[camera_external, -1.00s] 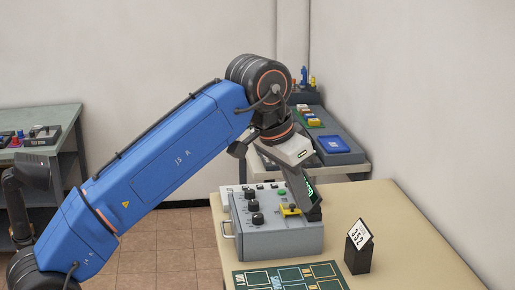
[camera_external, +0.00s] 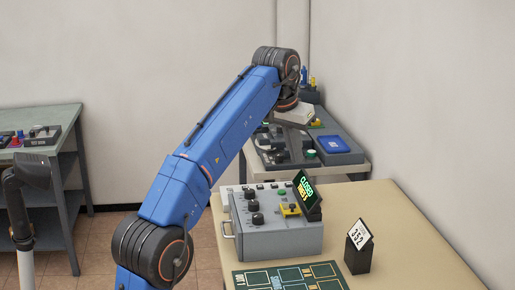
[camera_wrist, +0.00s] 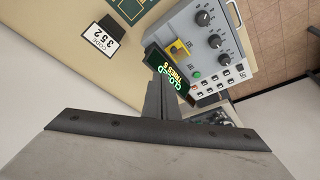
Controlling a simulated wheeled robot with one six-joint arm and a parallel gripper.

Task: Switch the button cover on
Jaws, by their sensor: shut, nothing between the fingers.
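A grey control box (camera_external: 275,238) stands on the beige table. A yellow piece (camera_external: 290,209), apparently the button cover, sits on its top with a dark part on it. It also shows in the wrist view (camera_wrist: 179,50); whether it is open or shut is unclear. A green button (camera_external: 281,193) is beside it. A tilted black screen (camera_external: 308,190) at the box's back right reads "CLOSED" and a "TRIES" line. My gripper (camera_wrist: 157,84) is shut and empty. In the wrist view its fingers overlap the screen's edge; in the external view it is raised above and behind the box, apart from it.
Black knobs (camera_external: 253,206) and a row of small buttons (camera_external: 262,186) are on the box. A black stand with a "352" card (camera_external: 359,250) is to the right, a dark green board (camera_external: 290,277) in front. A back table carries a blue-topped device (camera_external: 333,146).

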